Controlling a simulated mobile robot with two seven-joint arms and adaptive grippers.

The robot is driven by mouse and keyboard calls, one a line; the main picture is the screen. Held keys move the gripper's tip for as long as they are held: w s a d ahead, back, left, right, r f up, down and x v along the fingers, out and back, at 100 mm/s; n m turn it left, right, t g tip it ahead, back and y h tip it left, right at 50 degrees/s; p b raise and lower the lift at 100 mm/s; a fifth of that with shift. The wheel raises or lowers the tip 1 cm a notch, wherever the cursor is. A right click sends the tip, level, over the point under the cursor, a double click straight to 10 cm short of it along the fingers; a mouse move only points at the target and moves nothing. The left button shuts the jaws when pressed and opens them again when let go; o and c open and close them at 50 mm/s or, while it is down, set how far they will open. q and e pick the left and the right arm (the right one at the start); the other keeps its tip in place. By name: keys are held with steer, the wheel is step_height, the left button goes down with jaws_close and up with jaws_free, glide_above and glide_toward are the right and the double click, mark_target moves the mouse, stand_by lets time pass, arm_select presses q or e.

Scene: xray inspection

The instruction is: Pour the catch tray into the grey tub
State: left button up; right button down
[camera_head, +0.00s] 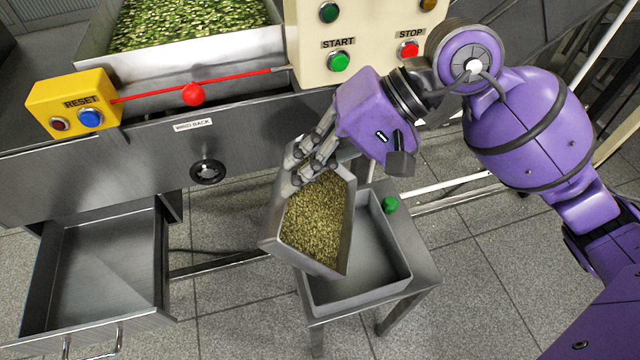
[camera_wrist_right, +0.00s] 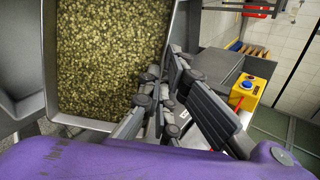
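The catch tray (camera_head: 347,238) is a metal tray holding a layer of small olive-green pieces (camera_head: 315,220). It hangs above the left part of the grey tub (camera_head: 385,258), tilted in the head view. The tub stands on a small metal stand, and the part of its inside that I can see is empty. My right gripper (camera_head: 312,168) is shut on the upper edge of the tray. In the right wrist view the gripper fingers (camera_wrist_right: 160,98) lie at the side of the tray (camera_wrist_right: 90,124), whose pieces are still inside. My left gripper is not in view.
A metal machine with a START/STOP panel (camera_head: 350,35) and a yellow RESET box (camera_head: 75,103) stands behind. Its upper tray (camera_head: 190,45) holds green pieces. An open, empty drawer (camera_head: 105,260) is at lower left. A green knob (camera_head: 390,204) is by the tub's back edge.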

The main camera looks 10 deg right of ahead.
steer(key=shift+s+d+f+y+b, duration=0.15)
steer(key=shift+d+y+b, duration=0.35)
steer(key=shift+b, duration=0.55)
steer(key=shift+s+d+t+b, duration=0.1)
steer(key=shift+t+b, duration=0.2)
steer(key=shift+b, duration=0.05)
steer(key=y+b, duration=0.1)
steer(key=d+b, duration=0.1)
steer(key=b, duration=0.1)
steer(key=shift+s+d+r+y, duration=0.3)
steer(key=shift+s+y, duration=0.05)
steer(key=shift+y, duration=0.05)
steer(key=shift+r, duration=0.1)
